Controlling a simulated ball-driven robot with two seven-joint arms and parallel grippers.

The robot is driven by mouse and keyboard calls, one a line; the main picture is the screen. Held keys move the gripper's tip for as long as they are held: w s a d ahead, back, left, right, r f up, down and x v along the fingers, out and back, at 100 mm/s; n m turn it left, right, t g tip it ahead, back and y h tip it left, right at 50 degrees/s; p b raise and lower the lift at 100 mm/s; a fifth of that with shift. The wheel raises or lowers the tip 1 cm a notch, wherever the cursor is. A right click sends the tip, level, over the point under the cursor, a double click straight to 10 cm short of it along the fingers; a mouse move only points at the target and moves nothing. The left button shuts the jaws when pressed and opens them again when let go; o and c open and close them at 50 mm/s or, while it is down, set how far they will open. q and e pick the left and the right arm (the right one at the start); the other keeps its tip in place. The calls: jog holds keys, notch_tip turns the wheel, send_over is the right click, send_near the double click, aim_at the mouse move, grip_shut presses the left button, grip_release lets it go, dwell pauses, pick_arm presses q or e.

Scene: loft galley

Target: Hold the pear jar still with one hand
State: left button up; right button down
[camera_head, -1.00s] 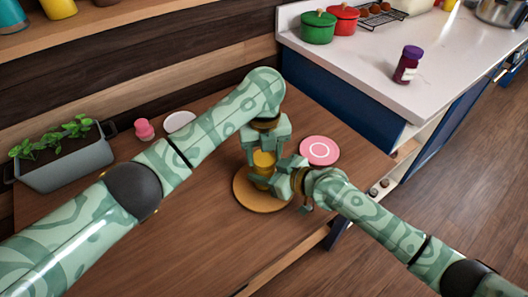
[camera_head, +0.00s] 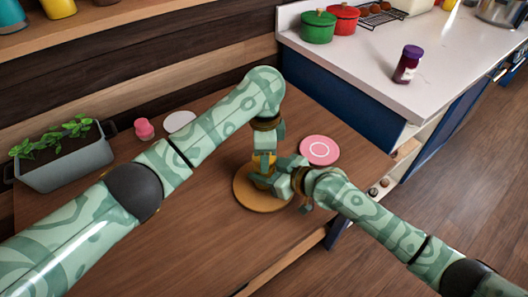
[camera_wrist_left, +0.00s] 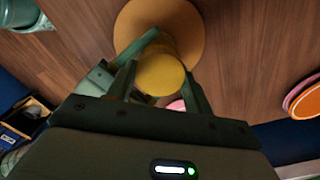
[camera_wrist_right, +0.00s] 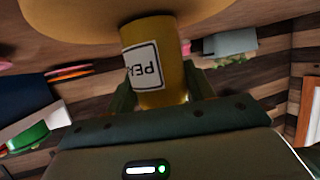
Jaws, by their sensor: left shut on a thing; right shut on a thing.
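The yellow pear jar (camera_head: 262,168) stands on a round wooden board (camera_head: 247,198), mostly hidden by my grippers. In the right wrist view the jar (camera_wrist_right: 176,75) shows a white label with upside-down letters reading "PE" and part of another. My right gripper (camera_wrist_right: 162,92) is shut around the jar's body from the side. My left gripper (camera_wrist_left: 160,82) comes from above and is shut on the jar's round yellow top (camera_wrist_left: 160,75). In the head view the left gripper (camera_head: 264,165) sits above the right gripper (camera_head: 278,182), very close to it.
A pink disc with a white ring (camera_head: 319,150) lies right of the board. A grey planter (camera_head: 65,165), a pink object (camera_head: 144,129) and a white disc (camera_head: 180,121) are at the table's back left. A white counter (camera_head: 380,80) with a purple-lidded jar (camera_head: 407,65) stands beyond.

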pick_arm(q)
jog(key=o, duration=1.1)
jog(key=shift+r, duration=0.15)
